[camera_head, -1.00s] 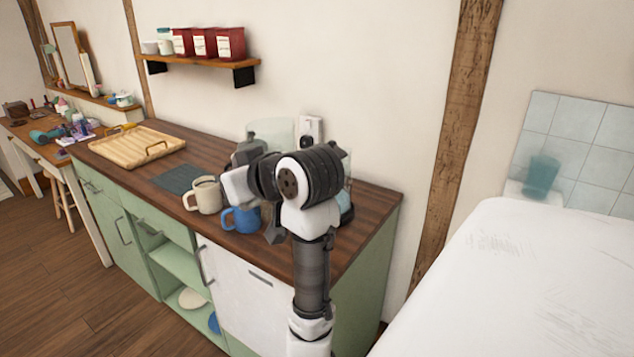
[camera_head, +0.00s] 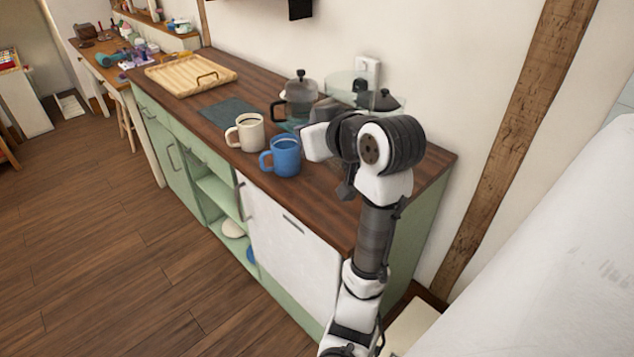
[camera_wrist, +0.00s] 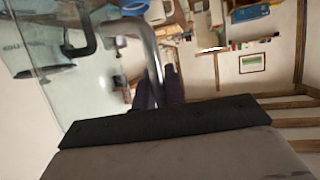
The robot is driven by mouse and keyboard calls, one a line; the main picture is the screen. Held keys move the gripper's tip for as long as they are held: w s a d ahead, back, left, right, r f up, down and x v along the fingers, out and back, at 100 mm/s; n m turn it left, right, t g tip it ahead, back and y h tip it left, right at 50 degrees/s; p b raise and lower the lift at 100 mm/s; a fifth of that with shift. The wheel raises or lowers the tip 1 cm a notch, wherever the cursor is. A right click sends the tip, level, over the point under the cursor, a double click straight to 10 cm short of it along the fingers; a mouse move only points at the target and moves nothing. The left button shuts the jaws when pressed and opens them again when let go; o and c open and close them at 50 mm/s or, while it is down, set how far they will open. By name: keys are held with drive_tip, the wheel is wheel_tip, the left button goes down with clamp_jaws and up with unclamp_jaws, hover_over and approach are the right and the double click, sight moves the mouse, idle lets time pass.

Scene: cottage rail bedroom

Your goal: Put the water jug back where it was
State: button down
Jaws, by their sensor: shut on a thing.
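The water jug appears as a clear, pale-green glass vessel (camera_head: 341,84), partly hidden behind my arm above the back of the wooden counter (camera_head: 330,205). In the wrist view its glass (camera_wrist: 75,92) fills the left side, and a grey curved handle (camera_wrist: 146,50) runs down between the dark fingers. My gripper (camera_wrist: 157,92) is shut on that handle. In the head view my gripper (camera_head: 316,139) is over the counter, behind the blue mug; its fingertips are hidden. I cannot tell whether the jug's base touches the counter.
A blue mug (camera_head: 286,158) and a cream mug (camera_head: 250,135) stand in front. A dark-lidded press (camera_head: 301,96) and a dark lid (camera_head: 386,100) are close behind my gripper. A slate mat (camera_head: 228,112) and wooden tray (camera_head: 190,73) lie left. The counter's right front is clear.

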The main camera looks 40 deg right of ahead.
wheel_tip(320, 180, down, 14)
drive_tip(key=p, duration=0.1)
idle(0.5)
drive_tip(key=shift+f, duration=0.2)
drive_tip(key=c, duration=1.5)
unclamp_jaws()
drive_tip(key=shift+o, duration=0.2)
drive_tip(key=b+v, duration=0.1)
drive_tip(key=v, duration=1.1)
drive_tip(key=shift+r+b, duration=0.15)
drive_tip(key=shift+b, duration=0.25)
drive_tip(key=shift+w+a, duration=0.1)
